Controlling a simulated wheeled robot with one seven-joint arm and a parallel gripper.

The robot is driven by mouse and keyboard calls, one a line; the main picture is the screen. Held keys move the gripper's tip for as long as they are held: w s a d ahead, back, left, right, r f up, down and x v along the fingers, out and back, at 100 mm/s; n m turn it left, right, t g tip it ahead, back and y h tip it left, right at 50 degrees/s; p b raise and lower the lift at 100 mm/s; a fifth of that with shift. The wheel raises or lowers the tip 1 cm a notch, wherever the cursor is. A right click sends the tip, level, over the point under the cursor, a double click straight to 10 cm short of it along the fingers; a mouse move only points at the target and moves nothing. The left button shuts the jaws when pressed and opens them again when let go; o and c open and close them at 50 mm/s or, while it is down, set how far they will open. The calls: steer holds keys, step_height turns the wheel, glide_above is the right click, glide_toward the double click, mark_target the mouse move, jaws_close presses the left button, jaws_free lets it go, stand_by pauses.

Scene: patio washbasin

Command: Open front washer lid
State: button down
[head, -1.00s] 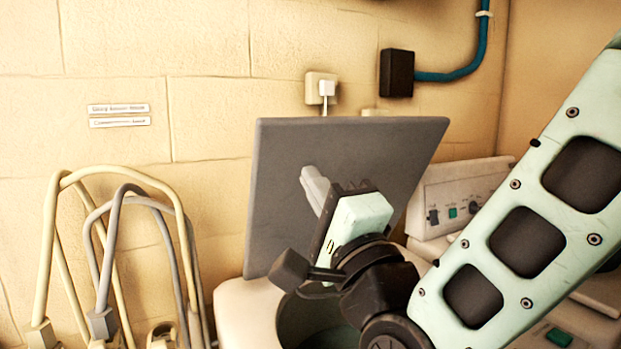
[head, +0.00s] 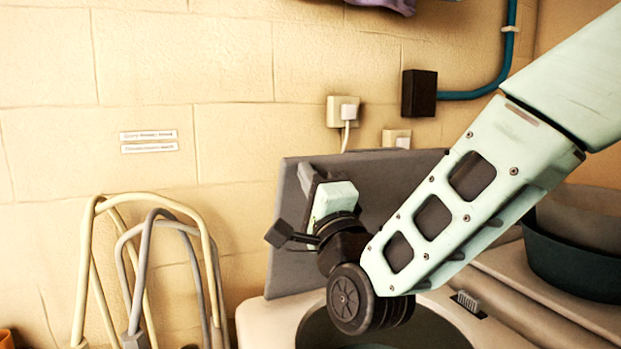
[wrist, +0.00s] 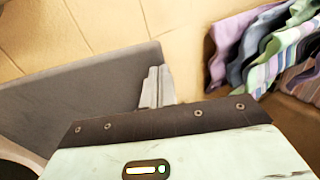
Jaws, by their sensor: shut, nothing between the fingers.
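The front washer's lid (head: 385,176) is a flat grey panel. It stands raised, close to the wall behind, and the round tub opening (head: 430,328) is uncovered below it. The washer body (head: 268,318) is pale. My gripper (head: 307,177) is shut and empty in front of the lid's upper left part, and my forearm hides much of the lid's right side. In the wrist view the closed fingers (wrist: 156,88) are beside the lid's (wrist: 70,108) grey face, near its edge. I cannot tell whether they touch it.
Pale and grey bent pipes (head: 150,260) stand at the left. A wall socket (head: 342,111) and a dark box (head: 419,93) are on the wall. A dark basin (head: 570,258) sits at the right. Striped cloths (wrist: 275,48) hang at upper right in the wrist view.

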steer(key=w+a+r+g+h+p, duration=0.1)
steer(key=w+a+r+g+p, duration=0.1)
steer(key=w, duration=0.7)
steer(key=w+a+r+g+h+p, duration=0.1)
steer(key=w+a+r+g+p, duration=0.2)
steer(key=w+p, duration=0.6)
steer(key=a+r, duration=0.1)
steer(key=a, duration=0.1)
steer(key=shift+w+a+r, duration=0.4)
